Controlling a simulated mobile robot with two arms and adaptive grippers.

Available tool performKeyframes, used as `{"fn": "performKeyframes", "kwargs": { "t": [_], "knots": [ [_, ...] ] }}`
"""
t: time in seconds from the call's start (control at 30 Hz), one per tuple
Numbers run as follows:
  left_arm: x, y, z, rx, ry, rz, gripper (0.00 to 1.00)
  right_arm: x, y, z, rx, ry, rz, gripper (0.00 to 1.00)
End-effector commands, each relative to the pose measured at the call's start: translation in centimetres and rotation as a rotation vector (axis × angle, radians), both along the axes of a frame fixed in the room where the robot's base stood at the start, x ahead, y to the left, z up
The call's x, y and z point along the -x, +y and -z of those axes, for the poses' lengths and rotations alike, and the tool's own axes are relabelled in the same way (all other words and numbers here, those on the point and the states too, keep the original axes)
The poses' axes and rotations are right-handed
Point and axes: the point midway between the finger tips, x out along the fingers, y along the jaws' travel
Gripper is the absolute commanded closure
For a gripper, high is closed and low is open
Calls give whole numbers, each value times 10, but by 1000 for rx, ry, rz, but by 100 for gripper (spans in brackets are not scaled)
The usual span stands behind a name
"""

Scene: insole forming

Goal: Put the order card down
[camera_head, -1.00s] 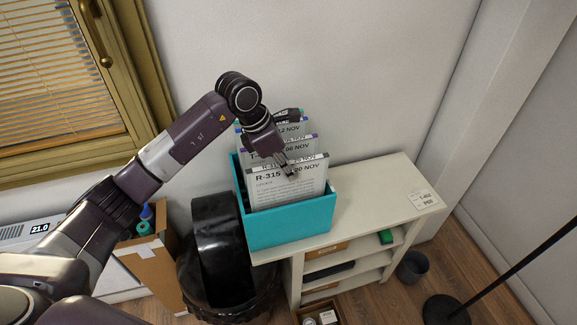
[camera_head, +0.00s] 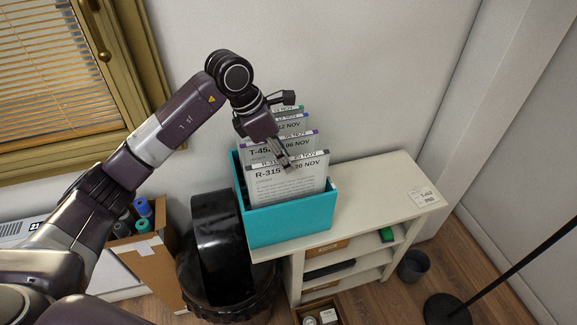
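The order card R-315 (camera_head: 282,188) stands upright at the front of the teal box (camera_head: 290,222), its lower part hidden by the box wall. Cards T-452 (camera_head: 300,147) and one more dated 12 NOV (camera_head: 292,124) stand behind it. My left gripper (camera_head: 287,163) reaches down from the upper left, its fingertips in front of the top edge of R-315. I cannot tell whether the fingers touch or grip the card. My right gripper is not in view.
The box stands on the left part of a cream shelf unit (camera_head: 375,190). A small white label (camera_head: 424,197) lies at its right end; the top between is clear. A black round bin (camera_head: 222,265) and a cardboard box (camera_head: 150,265) stand left, a floor stand (camera_head: 447,308) right.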

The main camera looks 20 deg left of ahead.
Motion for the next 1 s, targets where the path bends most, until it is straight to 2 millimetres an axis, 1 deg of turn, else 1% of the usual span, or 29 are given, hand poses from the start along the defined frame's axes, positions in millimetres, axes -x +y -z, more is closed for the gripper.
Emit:
{"fn": "performKeyframes", "kwargs": {
  "t": [0.03,0.2,0.3,0.4,0.6,1.0],
  "knots": [
    [0,5,-9,-1,-8,-2,72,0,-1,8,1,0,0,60],
    [9,17,-43,-1,-5,-3,72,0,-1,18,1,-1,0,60],
    [13,21,-60,-1,-5,-2,72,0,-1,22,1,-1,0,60],
    [16,25,-71,-1,-3,-1,72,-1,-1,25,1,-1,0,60],
    [18,27,-79,0,0,-1,72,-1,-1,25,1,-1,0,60],
    [18,27,-79,0,0,-1,72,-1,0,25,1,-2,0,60]
  ]
}}
